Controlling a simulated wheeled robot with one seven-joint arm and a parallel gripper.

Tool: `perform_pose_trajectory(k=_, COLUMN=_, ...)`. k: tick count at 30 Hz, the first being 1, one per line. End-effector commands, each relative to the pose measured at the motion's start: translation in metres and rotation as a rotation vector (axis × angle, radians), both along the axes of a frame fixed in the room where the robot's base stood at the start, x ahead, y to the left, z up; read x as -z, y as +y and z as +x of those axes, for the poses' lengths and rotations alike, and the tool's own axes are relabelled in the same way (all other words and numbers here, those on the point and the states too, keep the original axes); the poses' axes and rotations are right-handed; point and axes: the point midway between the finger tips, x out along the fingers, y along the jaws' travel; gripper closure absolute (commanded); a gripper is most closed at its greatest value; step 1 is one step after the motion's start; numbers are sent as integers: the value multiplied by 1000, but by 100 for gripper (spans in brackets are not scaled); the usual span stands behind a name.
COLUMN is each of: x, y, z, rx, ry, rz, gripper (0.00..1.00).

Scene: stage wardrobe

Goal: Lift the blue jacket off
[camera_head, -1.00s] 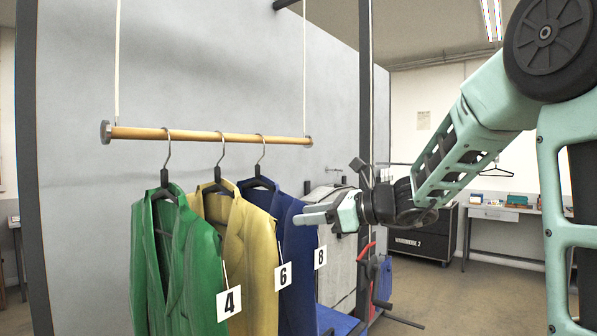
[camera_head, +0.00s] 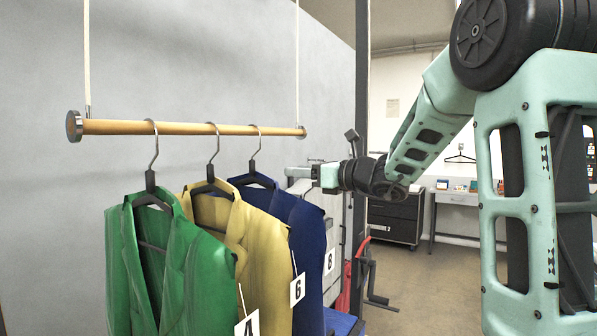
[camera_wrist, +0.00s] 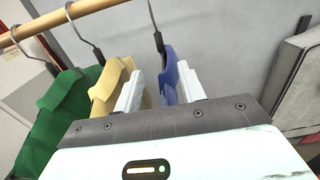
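The blue jacket (camera_head: 307,225) hangs from a dark hanger on the wooden rail (camera_head: 190,128), rightmost of three, with a tag reading 8. My gripper (camera_head: 290,172) is just right of its shoulder, below the rail. In the wrist view the two pale fingers (camera_wrist: 161,90) are spread apart. The blue jacket's shoulder (camera_wrist: 169,78) shows between them, closer to the right finger; I cannot tell whether they touch. The hanger's hook (camera_wrist: 155,25) rises above. The yellow jacket (camera_head: 243,225), tag 6, and green jacket (camera_head: 150,260), tag partly cut off, hang to the left.
The rail hangs on two pale straps before a grey panel (camera_head: 200,60). A dark upright post (camera_head: 361,90) stands behind my gripper. Further back are a dark cabinet (camera_head: 398,218) and a desk (camera_head: 455,199). The floor at right is open.

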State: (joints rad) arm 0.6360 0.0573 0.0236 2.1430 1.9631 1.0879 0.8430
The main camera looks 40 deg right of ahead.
Motion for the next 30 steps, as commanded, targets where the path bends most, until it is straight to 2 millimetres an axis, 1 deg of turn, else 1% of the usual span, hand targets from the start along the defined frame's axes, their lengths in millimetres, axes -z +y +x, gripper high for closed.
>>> perform_pose_trajectory(k=22, x=-1, y=31, z=79, rx=-5, ry=1, rz=1, gripper=60)
perform_pose_trajectory(k=24, x=3, y=33, z=87, rx=-4, ry=1, rz=-1, gripper=60)
perform_pose_trajectory(k=30, x=2, y=40, z=108, rx=-4, ry=0, rz=-1, gripper=60)
